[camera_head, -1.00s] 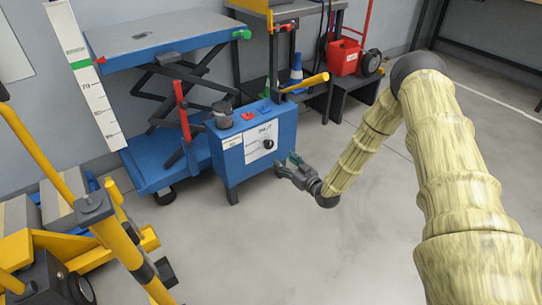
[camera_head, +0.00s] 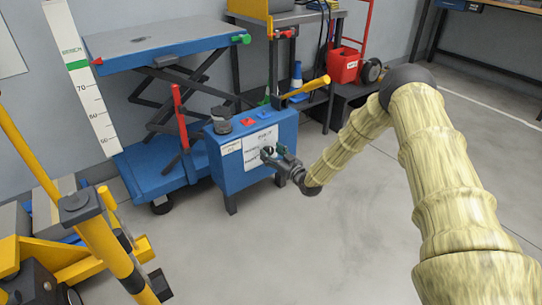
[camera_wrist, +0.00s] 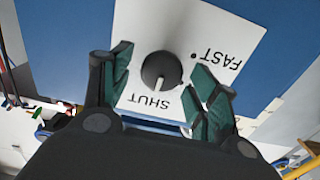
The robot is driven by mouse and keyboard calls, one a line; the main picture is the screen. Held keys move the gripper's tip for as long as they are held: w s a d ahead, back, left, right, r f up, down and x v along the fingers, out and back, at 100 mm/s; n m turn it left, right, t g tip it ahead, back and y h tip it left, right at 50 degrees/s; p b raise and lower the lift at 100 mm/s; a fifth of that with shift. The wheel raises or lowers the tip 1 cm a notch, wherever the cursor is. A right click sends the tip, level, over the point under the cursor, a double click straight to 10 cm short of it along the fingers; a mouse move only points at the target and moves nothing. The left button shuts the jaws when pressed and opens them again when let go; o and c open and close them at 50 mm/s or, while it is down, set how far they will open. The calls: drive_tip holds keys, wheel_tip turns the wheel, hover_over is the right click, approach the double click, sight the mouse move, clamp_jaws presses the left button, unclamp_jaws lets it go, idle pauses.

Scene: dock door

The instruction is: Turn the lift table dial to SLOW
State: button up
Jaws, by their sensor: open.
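The lift table (camera_head: 165,42) stands at the back left, with a blue control box (camera_head: 228,178) in front of it. A white label plate (camera_wrist: 212,25) on the box bears the words FAST and SHUT. The round dark dial (camera_wrist: 161,68) sits on this plate, and its light mark is on the side of the word SHUT. The word SLOW is not seen in the wrist view. My gripper (camera_head: 272,155) is open at the box's front face and hides the dial in the head view. In the wrist view its green-padded fingers (camera_wrist: 163,82) stand either side of the dial, with visible gaps.
A dark cup-like object (camera_head: 221,120) and a red part (camera_head: 247,122) are on top of the box. A yellow handle (camera_head: 305,87) rises beside it. Yellow equipment (camera_head: 115,240) stands at the front left. The floor (camera_head: 330,240) in front is clear.

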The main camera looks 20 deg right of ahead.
drive_tip(key=shift+w+a, duration=0.2)
drive_tip(key=shift+w, duration=0.25)
drive_tip(key=c, duration=1)
